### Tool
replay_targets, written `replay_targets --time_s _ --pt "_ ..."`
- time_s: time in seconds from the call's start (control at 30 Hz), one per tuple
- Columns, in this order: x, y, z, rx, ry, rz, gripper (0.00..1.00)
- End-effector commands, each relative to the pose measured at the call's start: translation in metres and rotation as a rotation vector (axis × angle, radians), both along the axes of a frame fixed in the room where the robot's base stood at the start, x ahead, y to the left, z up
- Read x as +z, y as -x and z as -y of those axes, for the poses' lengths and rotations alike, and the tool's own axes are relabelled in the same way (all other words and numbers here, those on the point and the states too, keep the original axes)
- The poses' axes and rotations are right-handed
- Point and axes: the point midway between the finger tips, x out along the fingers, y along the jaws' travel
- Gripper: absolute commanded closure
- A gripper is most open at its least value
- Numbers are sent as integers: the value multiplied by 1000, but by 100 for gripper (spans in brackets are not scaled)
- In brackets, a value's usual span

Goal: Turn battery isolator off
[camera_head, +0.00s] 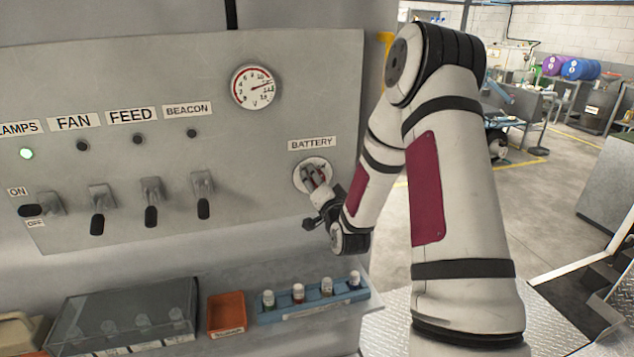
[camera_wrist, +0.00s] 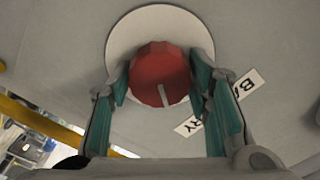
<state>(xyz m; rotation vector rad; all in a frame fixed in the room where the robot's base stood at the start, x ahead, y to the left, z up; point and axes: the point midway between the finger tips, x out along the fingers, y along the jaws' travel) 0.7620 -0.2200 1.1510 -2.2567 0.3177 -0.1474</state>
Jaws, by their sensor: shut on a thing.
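The battery isolator is a red knob (camera_wrist: 158,72) on a round pale plate (camera_wrist: 150,25), with a light mark on the knob's face. In the head view the round plate (camera_head: 299,176) sits under the BATTERY label (camera_head: 312,143), and the knob is mostly hidden by my gripper (camera_head: 315,178). In the wrist view my gripper (camera_wrist: 165,88) has its teal-padded fingers on both sides of the red knob, shut on it. The BATTERY label (camera_wrist: 190,126) also shows there, slanted and partly covered by a finger.
The grey panel (camera_head: 270,130) carries a gauge (camera_head: 254,87) and several toggle levers (camera_head: 150,202). Below, a shelf holds a clear-lidded box (camera_head: 125,315), an orange bin (camera_head: 227,312) and a blue rack (camera_head: 315,305) of small bottles.

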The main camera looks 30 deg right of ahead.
Motion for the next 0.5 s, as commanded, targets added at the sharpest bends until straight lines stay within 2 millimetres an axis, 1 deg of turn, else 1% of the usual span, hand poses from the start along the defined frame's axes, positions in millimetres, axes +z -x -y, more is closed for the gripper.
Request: replay_targets --time_s 0.5 --pt "0 0 -1 1 463 -134 83"
